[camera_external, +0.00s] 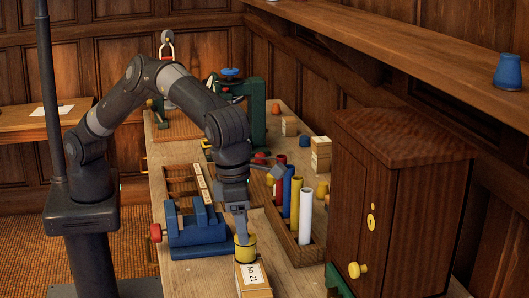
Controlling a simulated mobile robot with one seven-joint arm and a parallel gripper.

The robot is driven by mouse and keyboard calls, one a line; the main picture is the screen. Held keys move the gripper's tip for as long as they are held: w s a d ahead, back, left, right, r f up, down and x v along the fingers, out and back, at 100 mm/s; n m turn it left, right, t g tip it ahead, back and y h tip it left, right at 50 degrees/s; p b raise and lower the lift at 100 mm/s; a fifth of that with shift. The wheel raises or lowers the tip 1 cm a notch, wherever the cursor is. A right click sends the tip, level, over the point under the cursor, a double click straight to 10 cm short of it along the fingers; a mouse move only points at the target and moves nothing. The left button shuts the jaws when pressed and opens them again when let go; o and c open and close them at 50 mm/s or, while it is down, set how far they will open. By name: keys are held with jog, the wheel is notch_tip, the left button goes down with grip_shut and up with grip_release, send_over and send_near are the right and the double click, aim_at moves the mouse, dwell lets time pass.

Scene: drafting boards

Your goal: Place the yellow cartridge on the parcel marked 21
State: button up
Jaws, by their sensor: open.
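The yellow cartridge (246,254) is a short cylinder near the front edge of the bench. The parcel (253,280) with a white label reading "No 21" is directly in front of and below it. The cartridge appears to stand upright on the parcel's top, but I cannot tell for sure whether it rests there. My gripper (241,237) points down at the cartridge, with its fingers at the cartridge's upper part. It is open; the fingertips are partly hidden, and I cannot tell whether they touch the cartridge.
A blue vise-like block (196,236) with a red knob stands left of my gripper. A wooden rack (285,236) of coloured tubes stands to the right, beside a tall wooden cabinet (395,220). Other parcels (320,154), small cups and a green press (256,105) are farther back.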

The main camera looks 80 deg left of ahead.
notch_tip(320, 180, up, 7)
jog(key=shift+s+a+r, duration=0.15)
jog(key=shift+s, duration=0.25)
jog(key=w+a+r+n+t, duration=0.15)
jog(key=a+r+n, duration=0.3)
jog(key=a, duration=0.45)
jog(key=w+a+r+n, duration=0.25)
jog(key=a+n, duration=0.25)
jog(key=a, duration=0.5)
jog(key=w+a+r+n+t, duration=0.15)
jog(key=a+r+n, duration=0.25)
jog(key=a, duration=0.5)
jog(key=s+a+n, duration=0.2)
jog(key=a+n, duration=0.2)
jog(key=a, duration=0.4)
jog(key=s+a+n, duration=0.2)
jog(key=a+n, duration=0.3)
jog(key=a, duration=0.4)
jog(key=s+a+f+n, duration=0.4)
jog(key=s+a+n, duration=0.3)
jog(key=a+n, duration=0.1)
jog(key=s+a+f+n+t, duration=0.1)
jog(key=s+a+f+n, duration=0.4)
jog(key=a, duration=0.5)
jog(key=s+n, duration=0.2)
jog(key=shift+s+a+f+n, duration=0.2)
jog(key=shift+s+a+n, duration=0.1)
jog(key=shift+n, duration=0.05)
jog(key=shift+o, duration=0.3)
